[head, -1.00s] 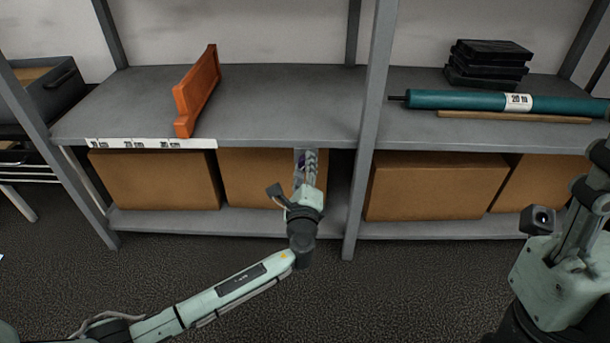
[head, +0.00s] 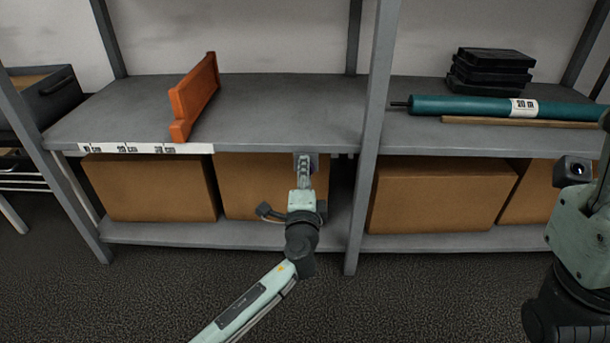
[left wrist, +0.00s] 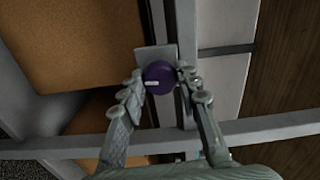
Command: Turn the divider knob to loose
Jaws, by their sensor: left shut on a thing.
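The divider knob (left wrist: 158,77) is a purple disc with a short white mark, on a grey plate, in the left wrist view. The mark lies roughly level in that picture. My left gripper (left wrist: 161,78) is shut on the knob, one finger on each side. In the head view my left gripper (head: 303,161) is at the shelf's front edge, and its fingers hide the knob. The orange divider (head: 194,97) stands upright on the left shelf board, above a scale strip. My right gripper (head: 601,150) is at the right edge, partly cut off; its opening cannot be judged.
A teal roll (head: 470,105) marked "20 m" and a wooden rod (head: 520,122) lie on the right shelf board. Black boxes (head: 490,70) are stacked behind. Cardboard boxes (head: 150,187) fill the lower shelf. A grey post (head: 372,130) stands right of my left gripper.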

